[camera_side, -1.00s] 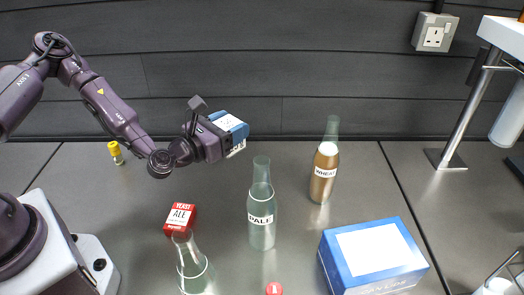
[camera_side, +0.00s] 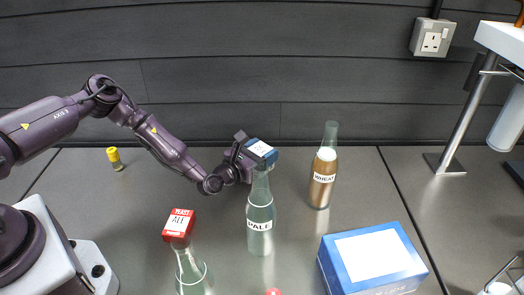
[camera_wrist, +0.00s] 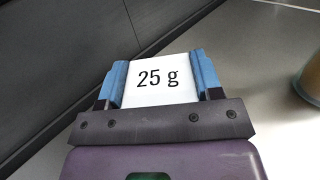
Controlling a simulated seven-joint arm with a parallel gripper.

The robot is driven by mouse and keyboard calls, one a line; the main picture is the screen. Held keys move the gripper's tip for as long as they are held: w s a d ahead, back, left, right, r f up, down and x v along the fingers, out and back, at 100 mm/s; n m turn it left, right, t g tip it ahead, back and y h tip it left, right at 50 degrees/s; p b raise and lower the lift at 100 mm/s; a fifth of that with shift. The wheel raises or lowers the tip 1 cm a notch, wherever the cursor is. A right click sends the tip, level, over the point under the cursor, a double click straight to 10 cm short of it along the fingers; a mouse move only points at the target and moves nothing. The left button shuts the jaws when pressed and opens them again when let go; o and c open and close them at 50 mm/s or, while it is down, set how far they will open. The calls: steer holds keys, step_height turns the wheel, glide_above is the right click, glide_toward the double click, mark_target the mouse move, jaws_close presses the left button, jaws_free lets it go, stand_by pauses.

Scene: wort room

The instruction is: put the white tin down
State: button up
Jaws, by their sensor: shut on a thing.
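The white tin (camera_wrist: 160,95), marked "25 g", sits between the two blue fingers of my gripper (camera_side: 262,152). In the wrist view the fingers close on it from left and right. In the side view my gripper is low over the back middle of the bench, behind the clear PALE bottle (camera_side: 260,220), whose neck hides part of the gripper and tin. I cannot tell whether the tin touches the bench (camera_side: 110,215).
The brown WHEAT bottle (camera_side: 322,182) stands to the right of my gripper. A red yeast tin (camera_side: 178,224) and a clear bottle (camera_side: 192,275) are front left. A blue box (camera_side: 375,258) is front right. A yellow-capped vial (camera_side: 115,158) stands back left.

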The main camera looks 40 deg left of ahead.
steer(key=o, duration=1)
steer(key=shift+f, duration=0.1)
steer(key=s, duration=0.7)
steer(key=shift+s, duration=0.25)
